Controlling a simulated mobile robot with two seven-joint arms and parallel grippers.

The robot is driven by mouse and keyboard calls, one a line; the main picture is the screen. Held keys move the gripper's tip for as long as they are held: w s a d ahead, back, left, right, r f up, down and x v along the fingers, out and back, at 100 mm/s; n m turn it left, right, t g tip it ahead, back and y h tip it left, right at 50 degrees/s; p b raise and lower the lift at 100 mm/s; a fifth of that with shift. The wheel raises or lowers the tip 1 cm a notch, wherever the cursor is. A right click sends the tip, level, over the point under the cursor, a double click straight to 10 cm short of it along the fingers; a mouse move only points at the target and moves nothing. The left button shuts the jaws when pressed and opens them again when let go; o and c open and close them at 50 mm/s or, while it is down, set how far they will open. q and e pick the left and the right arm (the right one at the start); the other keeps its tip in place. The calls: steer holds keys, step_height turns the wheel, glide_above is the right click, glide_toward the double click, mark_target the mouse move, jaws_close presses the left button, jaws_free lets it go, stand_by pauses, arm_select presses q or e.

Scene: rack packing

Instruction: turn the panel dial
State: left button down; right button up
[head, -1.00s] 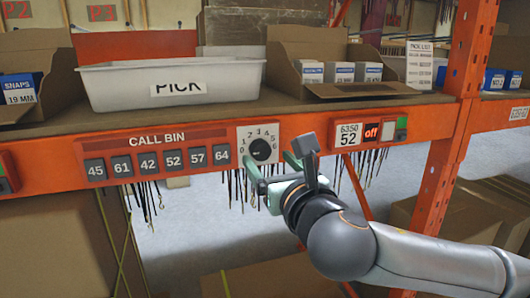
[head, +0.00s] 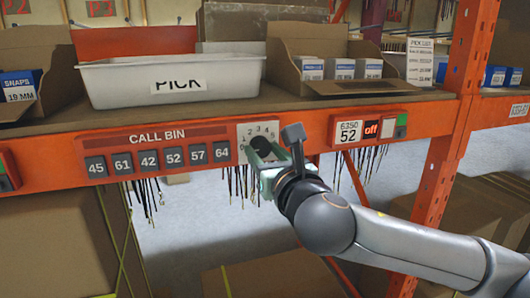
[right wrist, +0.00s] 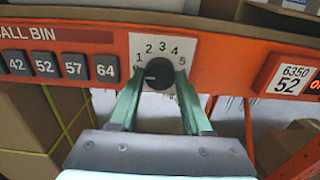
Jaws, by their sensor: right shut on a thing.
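The panel dial (right wrist: 158,74) is a round black knob on a white plate (right wrist: 181,44) with numbers around it. In the right wrist view the numbers 1 to 5 show, and a small white mark on the knob points left, a little below the 1. My right gripper (right wrist: 157,88) is shut on the dial, with one green finger on each side. In the head view my right gripper (head: 264,152) reaches the plate from the lower right and covers much of the dial. My left gripper is not in view.
The orange beam carries CALL BIN number buttons (head: 170,159) left of the dial and a 6350 52 display (head: 349,131) right of it. Above, the shelf holds a white PICK bin (head: 235,90) and open cartons (head: 290,50). An orange upright (head: 455,130) stands at right.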

jaws_close()
steer(key=shift+m, duration=0.4)
steer(key=m+p, duration=0.1)
steer(key=m, duration=0.3)
steer(key=shift+m, duration=0.3)
steer(key=m+p, duration=0.1)
steer(key=m, duration=0.4)
steer(key=m+p, duration=0.2)
steer(key=m, duration=0.4)
steer(key=shift+m, duration=0.4)
steer(key=m+p, duration=0.1)
steer(key=m, duration=0.2)
steer(key=shift+m+p, duration=0.7)
steer(key=shift+m, duration=1)
